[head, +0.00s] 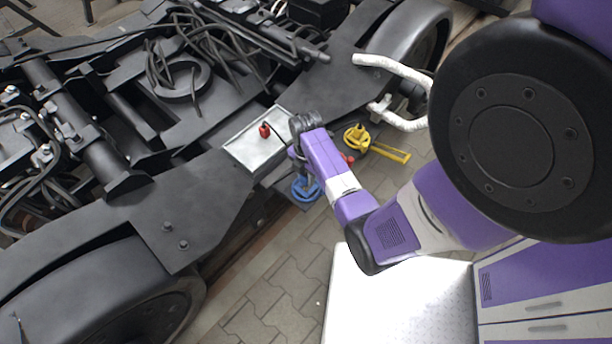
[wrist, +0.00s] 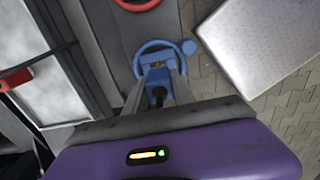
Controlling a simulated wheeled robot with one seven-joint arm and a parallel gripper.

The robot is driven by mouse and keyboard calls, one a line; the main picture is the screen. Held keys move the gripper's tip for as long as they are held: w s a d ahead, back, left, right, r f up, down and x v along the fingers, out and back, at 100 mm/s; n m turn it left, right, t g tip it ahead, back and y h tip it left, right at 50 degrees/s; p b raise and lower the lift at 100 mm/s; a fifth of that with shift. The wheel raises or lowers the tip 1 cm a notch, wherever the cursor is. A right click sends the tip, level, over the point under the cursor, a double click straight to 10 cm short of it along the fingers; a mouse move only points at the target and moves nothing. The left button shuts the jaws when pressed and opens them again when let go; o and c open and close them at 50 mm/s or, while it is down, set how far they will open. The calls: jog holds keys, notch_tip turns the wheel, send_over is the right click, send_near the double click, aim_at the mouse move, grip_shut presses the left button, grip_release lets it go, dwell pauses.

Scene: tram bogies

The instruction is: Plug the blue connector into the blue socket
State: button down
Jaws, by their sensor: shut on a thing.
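My gripper (wrist: 157,88) is shut on the blue connector (wrist: 156,74), which shows between the two fingers in the wrist view with a dark rear end towards me. The blue socket (wrist: 137,62) shows as a blue ring with a round cap beside it, just beyond the fingertips. The connector lines up with the ring's opening; I cannot tell whether it is inside or still short of it. In the head view the blue socket (head: 306,190) is below the end of my purple arm, which hides the fingertips and the connector.
A red connector (head: 264,130) lies on a grey metal tray (head: 245,157) to the left. A yellow socket with its handle (head: 390,153) and a partly hidden red socket (head: 347,159) are to the right. White curved pipes (head: 398,69) stand behind. Paved floor (head: 270,300) is clear in front.

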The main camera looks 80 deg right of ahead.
aim_at(306, 174)
jog(key=shift+f+b, duration=1)
jog(key=shift+f, duration=0.35)
jog(key=shift+r+p, duration=0.1)
jog(key=shift+p, duration=0.7)
dwell(1.0)
jog(key=shift+f+b, duration=0.35)
jog(key=shift+f, duration=0.2)
dwell(0.4)
jog(key=c, duration=1)
grip_release()
jog(key=shift+o, duration=0.2)
jog(key=shift+r, duration=0.1)
notch_tip(306, 174, up, 8)
jog(key=shift+f+p, duration=0.2)
jog(key=shift+p, duration=0.45)
